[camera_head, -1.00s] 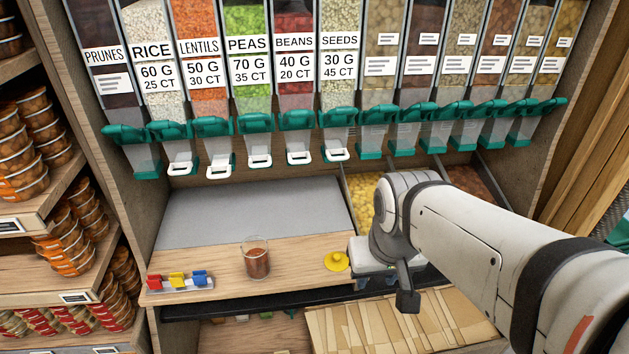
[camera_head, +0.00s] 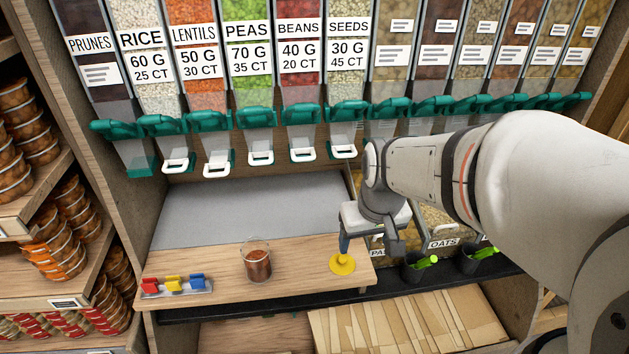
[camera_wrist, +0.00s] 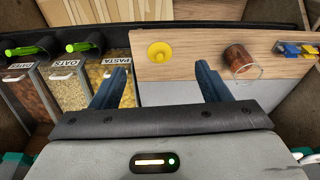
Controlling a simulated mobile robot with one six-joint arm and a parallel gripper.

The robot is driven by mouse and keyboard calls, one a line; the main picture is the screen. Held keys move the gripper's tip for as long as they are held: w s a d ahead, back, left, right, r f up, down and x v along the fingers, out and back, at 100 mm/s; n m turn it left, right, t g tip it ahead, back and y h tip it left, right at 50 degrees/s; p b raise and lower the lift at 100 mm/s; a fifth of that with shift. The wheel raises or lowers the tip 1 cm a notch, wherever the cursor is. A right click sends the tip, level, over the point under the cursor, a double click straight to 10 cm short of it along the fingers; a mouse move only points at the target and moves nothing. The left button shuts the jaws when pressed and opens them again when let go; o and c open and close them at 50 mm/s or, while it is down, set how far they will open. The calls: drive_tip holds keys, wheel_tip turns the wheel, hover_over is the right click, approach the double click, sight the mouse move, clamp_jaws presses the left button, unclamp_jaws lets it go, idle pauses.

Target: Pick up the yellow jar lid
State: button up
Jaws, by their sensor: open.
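The yellow jar lid (camera_head: 342,264) lies on the wooden counter to the right of the glass jar, and its raised knob shows in the wrist view (camera_wrist: 159,52). My gripper (camera_head: 347,243) is over the lid's area in the head view, with one blue finger showing just above it. In the wrist view my gripper (camera_wrist: 162,78) has its two blue fingers wide apart, with the lid between and beyond them. Nothing is held. The glass jar (camera_head: 256,262) stands upright with brown contents; it also shows in the wrist view (camera_wrist: 240,62).
A rack with red, yellow and blue clips (camera_head: 174,286) sits at the counter's left. Bins with green-handled scoops (camera_head: 425,262) are at the right. Dispensers with teal spouts (camera_head: 256,120) line the back. The grey surface (camera_head: 250,210) behind the jar is clear.

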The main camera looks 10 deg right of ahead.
drive_tip(key=n+b, duration=0.1)
drive_tip(key=b, duration=0.2)
hover_over(343, 259)
drive_tip(key=shift+g, duration=0.4)
drive_tip(key=f, duration=1.6)
drive_tip(key=shift+s+d+f, duration=0.2)
drive_tip(key=shift+s, duration=0.15)
drive_tip(key=shift+n, duration=0.3)
drive_tip(key=f, duration=0.8)
drive_tip(key=shift+w+a, duration=0.2)
drive_tip(key=shift+w, duration=0.2)
drive_tip(key=shift+c, duration=0.4)
drive_tip(key=shift+s+f, duration=0.1)
drive_tip(key=shift+s, duration=0.05)
drive_tip(key=c, duration=1.2)
drive_tip(key=shift+c, duration=0.2)
